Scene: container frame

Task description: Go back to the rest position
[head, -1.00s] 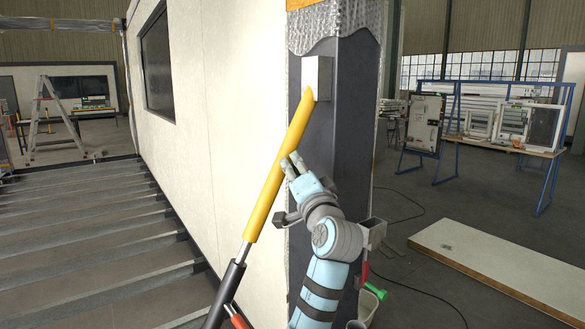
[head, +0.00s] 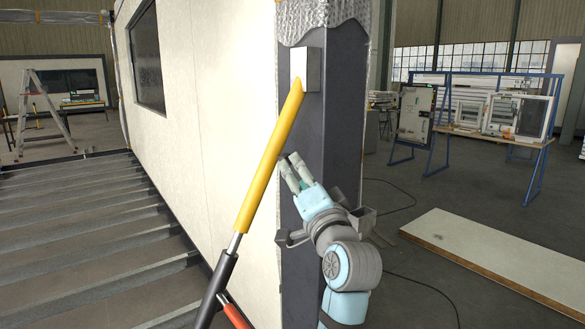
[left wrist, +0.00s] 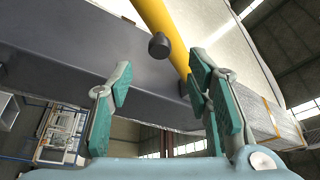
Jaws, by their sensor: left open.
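My left gripper (head: 290,160) is in front of the dark pillar (head: 345,140) in the head view, just right of a slanted yellow bar (head: 272,152). In the left wrist view my left gripper (left wrist: 158,72) has its two green-padded fingers spread apart with nothing between the pads. There the yellow bar (left wrist: 160,22) lies beyond the fingers, near the right one; I cannot tell how close. The bar's upper end meets a pale block (head: 306,70) on the pillar. My right gripper is not in view.
A cream wall (head: 230,110) stands behind the bar, left of the pillar. Ribbed flooring (head: 90,230) lies left. A white panel (head: 480,250) lies on the floor at right. A blue-framed rack (head: 540,165) stands further back. Floor between pillar and rack looks mostly clear.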

